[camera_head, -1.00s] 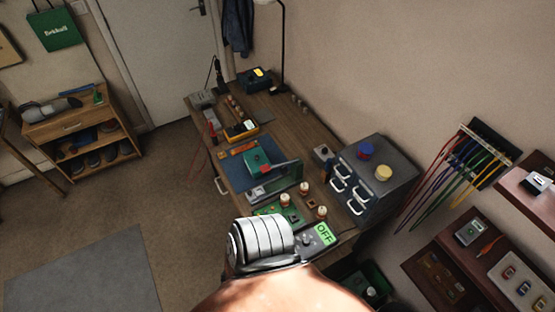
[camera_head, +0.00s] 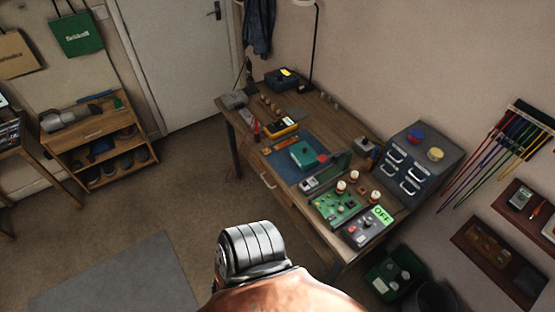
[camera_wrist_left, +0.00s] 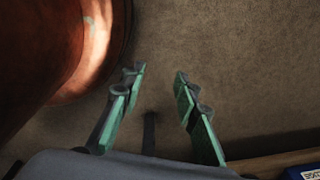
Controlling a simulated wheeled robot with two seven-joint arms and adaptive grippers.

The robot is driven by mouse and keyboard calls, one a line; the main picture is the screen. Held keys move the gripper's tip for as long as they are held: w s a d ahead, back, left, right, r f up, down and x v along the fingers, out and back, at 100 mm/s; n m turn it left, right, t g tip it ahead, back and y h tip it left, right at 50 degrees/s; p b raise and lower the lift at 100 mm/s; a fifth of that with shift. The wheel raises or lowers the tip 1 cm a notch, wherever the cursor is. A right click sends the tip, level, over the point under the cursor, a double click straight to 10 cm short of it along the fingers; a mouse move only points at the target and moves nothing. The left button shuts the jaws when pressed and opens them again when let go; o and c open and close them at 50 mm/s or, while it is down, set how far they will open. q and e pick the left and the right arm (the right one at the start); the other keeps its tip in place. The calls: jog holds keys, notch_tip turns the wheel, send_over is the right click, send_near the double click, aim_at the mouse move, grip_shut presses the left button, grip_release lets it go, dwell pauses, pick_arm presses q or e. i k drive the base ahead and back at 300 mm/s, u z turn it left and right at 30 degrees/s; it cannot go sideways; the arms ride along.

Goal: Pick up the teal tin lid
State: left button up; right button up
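In the head view a teal, box-like item (camera_head: 303,155) lies on the blue mat (camera_head: 283,166) on the wooden desk, with a small red thing at its right. It is the only clearly teal item I see; I cannot tell whether it is the lid or a whole tin. In the left wrist view my left gripper (camera_wrist_left: 157,82) has its two green-padded fingers apart, with nothing between them, above brown floor. My left gripper is not seen in the head view. My right gripper is in neither current view.
Bottles, a green circuit board (camera_head: 335,204) and a grey box with an "OFF" display (camera_head: 367,226) crowd the desk's near end. A drawer cabinet (camera_head: 418,160) stands at the right. In the wrist view, a wooden edge (camera_wrist_left: 270,163) and blue object (camera_wrist_left: 303,172) are at lower right.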

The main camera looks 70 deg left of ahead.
aim_at(304, 151)
jog(key=z, duration=0.05)
jog(key=k, duration=0.25)
jog(key=u, duration=0.85)
